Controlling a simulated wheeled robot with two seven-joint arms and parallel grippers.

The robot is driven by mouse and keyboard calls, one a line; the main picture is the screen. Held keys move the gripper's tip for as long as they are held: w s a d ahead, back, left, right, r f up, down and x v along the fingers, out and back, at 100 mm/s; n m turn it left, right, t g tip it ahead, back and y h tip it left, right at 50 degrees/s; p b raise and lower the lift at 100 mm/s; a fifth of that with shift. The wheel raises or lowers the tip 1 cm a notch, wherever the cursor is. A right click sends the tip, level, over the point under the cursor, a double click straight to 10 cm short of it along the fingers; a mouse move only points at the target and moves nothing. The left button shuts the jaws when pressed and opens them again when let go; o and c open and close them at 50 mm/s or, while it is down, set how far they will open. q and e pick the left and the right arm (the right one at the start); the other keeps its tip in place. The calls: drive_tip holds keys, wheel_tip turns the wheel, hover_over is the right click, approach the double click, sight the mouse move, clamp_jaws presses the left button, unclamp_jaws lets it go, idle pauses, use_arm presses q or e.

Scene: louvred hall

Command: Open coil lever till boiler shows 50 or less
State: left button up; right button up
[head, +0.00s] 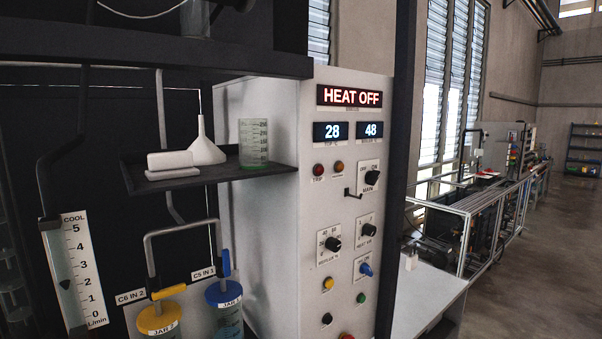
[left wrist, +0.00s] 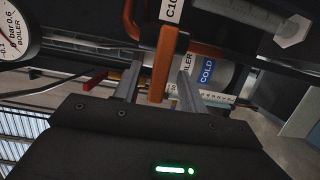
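In the left wrist view an orange lever (left wrist: 162,65) hangs below a white tag reading C10, partly cut off. My left gripper (left wrist: 158,82) has one finger on each side of this lever, with a visible gap on both sides. Whether this is the coil lever cannot be read from the tag. In the head view the cabinet sign (head: 349,96) reads HEAT OFF. Below it the left display (head: 332,131) shows 28 and the right display (head: 373,130) shows 48; their small labels are hard to read. Neither gripper shows in the head view.
A round boiler pressure gauge (left wrist: 15,32) and a cylinder marked COLD (left wrist: 207,72) are near my left gripper. In the head view a dark shelf (head: 215,174) holds a funnel and a beaker. Two jars, yellow-lidded (head: 160,316) and blue-lidded (head: 223,292), stand below. Open floor lies right.

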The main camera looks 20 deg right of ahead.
use_arm(q)
drive_tip(key=shift+r, duration=0.1)
drive_tip(key=s+d+p, duration=0.1)
drive_tip(key=s+p, duration=0.1)
drive_tip(key=s, duration=0.5)
drive_tip(key=shift+d+p, duration=0.15)
drive_tip(key=shift+p, duration=0.25)
drive_tip(key=s+b, duration=0.4)
drive_tip(key=s, duration=0.6)
drive_tip(key=shift+s+d, duration=0.15)
drive_tip(key=shift+s, duration=0.2)
idle(1.5)
